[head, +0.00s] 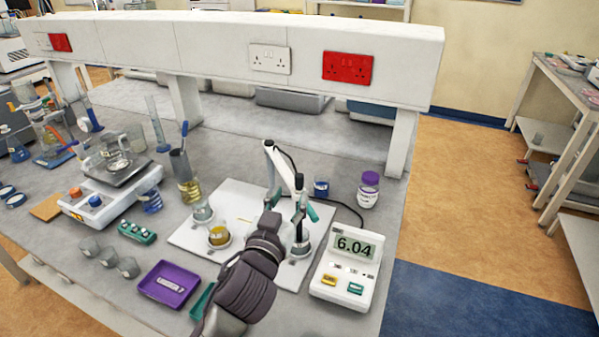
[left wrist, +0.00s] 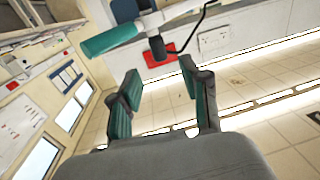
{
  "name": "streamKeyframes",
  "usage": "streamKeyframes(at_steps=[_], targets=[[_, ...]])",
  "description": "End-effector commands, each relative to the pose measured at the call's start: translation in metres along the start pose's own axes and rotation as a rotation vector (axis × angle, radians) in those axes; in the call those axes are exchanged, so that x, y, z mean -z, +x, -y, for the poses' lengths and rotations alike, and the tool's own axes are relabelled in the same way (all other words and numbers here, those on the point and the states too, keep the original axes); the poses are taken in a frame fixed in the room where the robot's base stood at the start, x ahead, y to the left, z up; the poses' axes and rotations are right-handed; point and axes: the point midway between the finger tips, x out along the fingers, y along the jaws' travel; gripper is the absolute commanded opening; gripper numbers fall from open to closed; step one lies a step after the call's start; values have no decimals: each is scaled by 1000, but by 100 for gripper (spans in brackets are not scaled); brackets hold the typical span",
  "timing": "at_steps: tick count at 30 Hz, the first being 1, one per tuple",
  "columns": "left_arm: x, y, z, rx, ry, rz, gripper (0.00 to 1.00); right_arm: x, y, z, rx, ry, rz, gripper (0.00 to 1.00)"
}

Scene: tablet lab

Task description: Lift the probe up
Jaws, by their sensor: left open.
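The black probe (head: 299,214) stands upright on the white mat, hanging from a white jointed stand arm (head: 283,168), with its lower end at a small beaker (head: 300,250). My left gripper (head: 293,203) is open, with a teal-padded finger on either side of the probe in the head view. In the left wrist view, the open fingers (left wrist: 160,70) point up at a dark probe end (left wrist: 157,48) below the white arm and a teal cylinder (left wrist: 108,40). I cannot tell whether the pads touch the probe. My right gripper is not in view.
A meter reading 6.04 (head: 346,268) stands right of the mat (head: 190,240). A jar with a purple lid (head: 368,190) and a blue pot (head: 321,187) stand behind. Beakers (head: 218,236), a purple tray (head: 168,286) and a balance (head: 115,178) crowd the left.

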Motion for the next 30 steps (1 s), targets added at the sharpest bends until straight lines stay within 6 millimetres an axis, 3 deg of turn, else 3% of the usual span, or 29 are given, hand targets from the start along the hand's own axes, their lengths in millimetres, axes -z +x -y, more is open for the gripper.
streamKeyframes(at_steps=[3, 10, 15, 23, 25, 30], targets=[[3, 26, 0, 0, 2, 1, 46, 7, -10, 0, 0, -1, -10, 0], [2, 62, -1, 0, 1, 1, 46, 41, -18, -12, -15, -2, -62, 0], [0, 72, 0, -1, 0, 1, 46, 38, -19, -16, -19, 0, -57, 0], [0, 74, 0, -1, -1, 1, 46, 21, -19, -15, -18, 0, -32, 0], [0, 74, 0, -1, -1, 1, 40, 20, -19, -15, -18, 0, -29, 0], [0, 74, 0, -1, -1, 1, 11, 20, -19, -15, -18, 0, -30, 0]])
